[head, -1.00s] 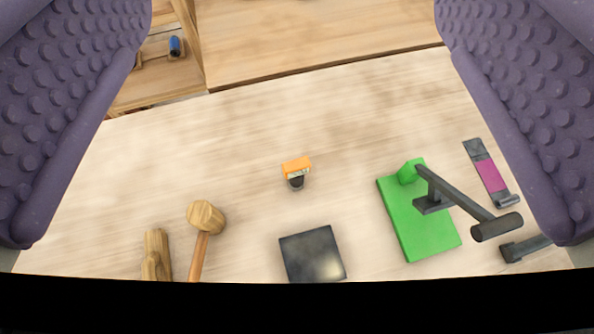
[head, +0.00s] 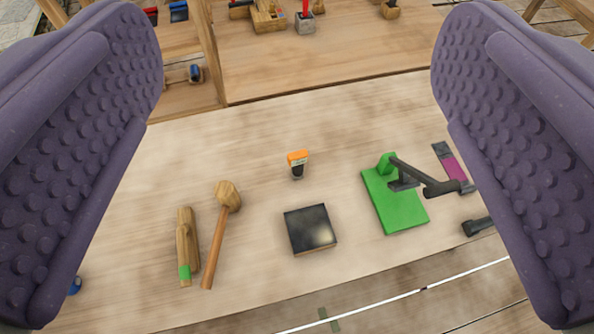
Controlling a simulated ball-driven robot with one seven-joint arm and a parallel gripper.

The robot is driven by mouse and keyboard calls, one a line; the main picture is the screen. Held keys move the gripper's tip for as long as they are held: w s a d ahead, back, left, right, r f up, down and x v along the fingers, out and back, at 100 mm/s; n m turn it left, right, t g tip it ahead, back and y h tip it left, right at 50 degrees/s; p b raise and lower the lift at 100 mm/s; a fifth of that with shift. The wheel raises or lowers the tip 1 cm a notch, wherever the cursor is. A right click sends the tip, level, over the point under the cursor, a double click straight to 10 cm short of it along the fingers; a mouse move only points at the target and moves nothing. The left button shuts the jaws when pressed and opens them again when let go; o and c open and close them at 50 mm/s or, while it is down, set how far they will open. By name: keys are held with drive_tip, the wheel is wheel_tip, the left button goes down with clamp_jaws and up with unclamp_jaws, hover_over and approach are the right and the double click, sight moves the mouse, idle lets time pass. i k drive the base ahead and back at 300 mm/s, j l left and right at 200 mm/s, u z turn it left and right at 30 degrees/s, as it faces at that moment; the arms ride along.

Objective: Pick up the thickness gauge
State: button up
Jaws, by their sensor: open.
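A small device with an orange top, a pale display and a dark lower end, which I take to be the thickness gauge (head: 298,164), lies on the pale wooden bench near the middle of the head view. My gripper (head: 298,312) is open and empty. Its two purple studded fingers frame the left and right sides of the view. The gauge shows between them, farther off and not touched by either finger.
A dark square block (head: 310,228) lies below the gauge. A wooden mallet (head: 222,225) and a wooden piece (head: 187,245) are at left. A green plate with a dark lever (head: 400,205) and a pink-and-grey strip (head: 452,165) are at right. Bench around the gauge is clear.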

sight(296, 160)
drive_tip(key=i+l+u, duration=0.1)
drive_tip(key=i+l, duration=0.65)
